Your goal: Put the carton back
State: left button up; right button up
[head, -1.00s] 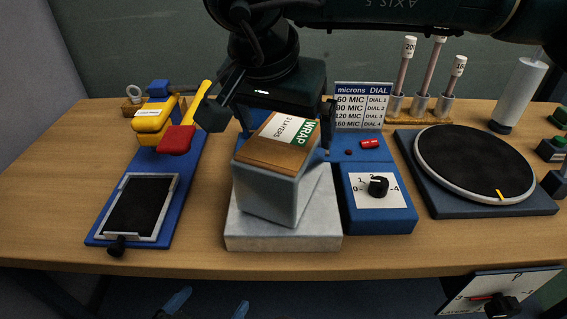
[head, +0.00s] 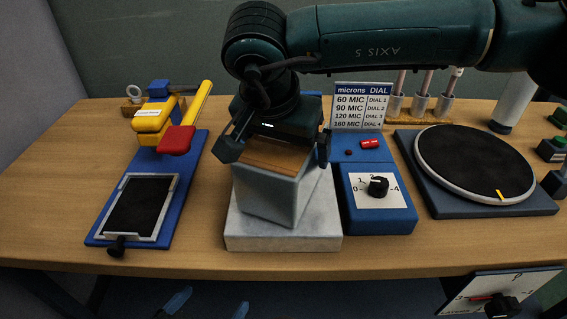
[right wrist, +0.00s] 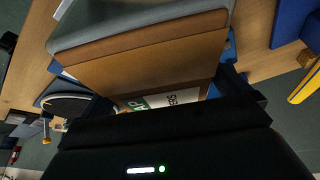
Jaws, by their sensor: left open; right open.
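The carton (head: 268,196), grey-sided with a brown top, stands turned at an angle over a pale stone slab (head: 285,242) in the head view. Whether its base sits flat cannot be told. My right gripper (head: 276,150) comes down from above, open, with its fingers at either side of the carton's top. In the right wrist view the carton (right wrist: 150,52) fills the space ahead of the gripper, and part of its white and green label shows. The rest of the label is hidden. Two blue tips at the bottom edge appear to be my left gripper (head: 208,305), open and empty, below the table.
A blue dial box (head: 382,215) stands close at the slab's right. A blue stand with a black pad (head: 140,205) and red and yellow levers is at left. A round black turntable (head: 475,165) is at right. A microns sign (head: 362,106) stands behind. Bare wood shows left of the slab.

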jog(key=shift+f, duration=0.25)
jog(key=shift+c, duration=0.2)
jog(key=shift+r, duration=0.1)
jog(key=c, duration=1.5)
jog(key=shift+r, duration=0.4)
notch_tip(320, 180, up, 10)
jog(key=shift+f+p, duration=0.1)
jog(key=shift+p, duration=0.3)
